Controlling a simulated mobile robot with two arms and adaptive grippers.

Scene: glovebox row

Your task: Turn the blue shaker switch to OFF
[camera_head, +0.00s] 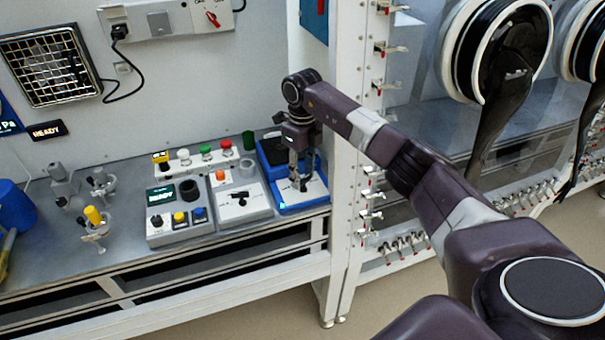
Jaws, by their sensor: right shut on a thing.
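The blue shaker (267,171) stands at the right end of the bench, with a dark top and a pale front panel (314,191). My right gripper (298,184) comes down from above over this front panel, pointing downward. Its fingers are shut on the shaker's switch, which they cover. The switch's position and any OFF marking cannot be made out. My left gripper is not in view.
A white-grey device (242,203) with a black switch stands just left of the shaker. Further left is a control box (168,234) with a green READY display. A white frame post (346,220) rises close on the right.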

